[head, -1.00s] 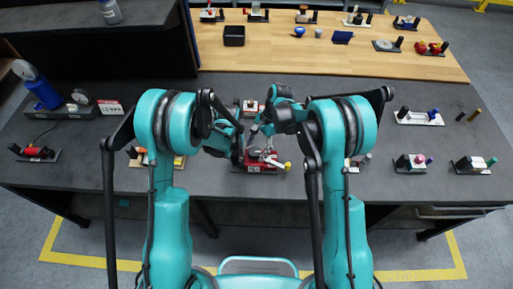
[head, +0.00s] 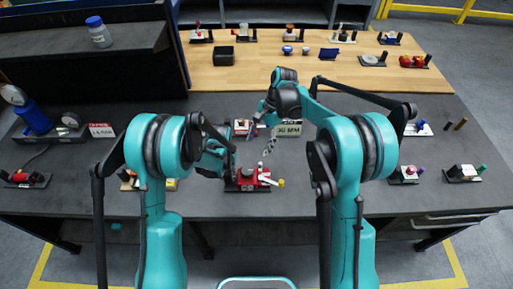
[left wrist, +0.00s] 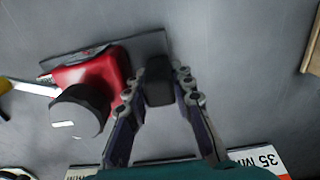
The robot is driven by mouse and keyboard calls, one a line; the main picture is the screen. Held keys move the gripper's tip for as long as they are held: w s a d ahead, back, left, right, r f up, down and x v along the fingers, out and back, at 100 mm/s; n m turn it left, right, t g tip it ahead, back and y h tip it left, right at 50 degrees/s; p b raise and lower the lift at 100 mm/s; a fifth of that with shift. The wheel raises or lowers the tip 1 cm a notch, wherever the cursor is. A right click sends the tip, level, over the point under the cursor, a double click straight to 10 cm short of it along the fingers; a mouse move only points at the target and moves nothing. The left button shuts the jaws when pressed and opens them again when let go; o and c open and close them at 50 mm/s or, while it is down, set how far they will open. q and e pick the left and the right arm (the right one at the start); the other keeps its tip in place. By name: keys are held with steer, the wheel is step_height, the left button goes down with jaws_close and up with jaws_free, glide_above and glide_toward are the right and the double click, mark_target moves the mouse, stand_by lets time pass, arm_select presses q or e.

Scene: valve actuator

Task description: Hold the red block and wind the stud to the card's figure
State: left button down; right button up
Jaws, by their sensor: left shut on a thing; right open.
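The red block (head: 256,176) sits on a dark base plate in the middle of the grey table; a yellow-tipped rod (head: 281,183) sticks out to its right. My right gripper (head: 265,140) is open and empty, above and behind the block.
A second red-and-white fixture (head: 243,127) stands behind the block. A red-and-white sign (head: 101,130) and a blue cylinder (head: 34,117) are at the left. The wooden table (head: 290,75) behind holds more parts.

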arm_select(q)
steer(key=c, duration=1.2)
jaws_free()
